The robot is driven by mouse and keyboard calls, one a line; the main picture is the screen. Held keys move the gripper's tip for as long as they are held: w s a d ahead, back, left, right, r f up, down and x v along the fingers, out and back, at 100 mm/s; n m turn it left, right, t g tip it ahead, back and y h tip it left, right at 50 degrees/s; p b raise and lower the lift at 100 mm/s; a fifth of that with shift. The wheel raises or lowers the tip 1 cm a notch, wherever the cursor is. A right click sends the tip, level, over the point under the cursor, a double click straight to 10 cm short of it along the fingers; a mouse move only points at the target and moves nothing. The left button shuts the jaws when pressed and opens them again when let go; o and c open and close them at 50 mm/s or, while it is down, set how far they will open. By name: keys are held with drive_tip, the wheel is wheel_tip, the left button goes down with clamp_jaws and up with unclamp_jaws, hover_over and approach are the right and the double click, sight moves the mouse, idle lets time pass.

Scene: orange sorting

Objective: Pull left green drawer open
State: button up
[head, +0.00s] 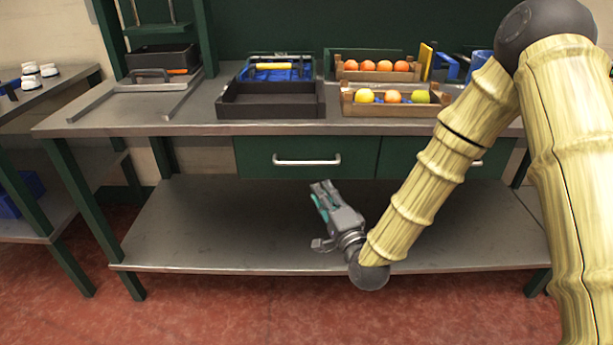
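The left green drawer (260,158) is under the tabletop in the head view and looks shut. Its silver bar handle (307,161) runs across the middle of its front. My gripper (322,200) is grey with teal pads and is in front of the workbench, below and a little right of the handle. It is apart from the handle and points up and slightly left. Its fingers are seen from the side, so I cannot tell how far apart they are. No object shows in it.
A second green drawer (403,160) sits to the right, partly behind my arm. On the metal tabletop (205,122) stand an empty dark tray (270,112) and wooden crates (392,110) of fruit. A lower metal shelf (190,240) is bare.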

sight(307, 164)
drive_tip(key=x, duration=0.3)
drive_tip(key=r+x, duration=0.1)
drive_tip(key=x, duration=0.7)
drive_tip(key=shift+r, duration=0.15)
clamp_jaws()
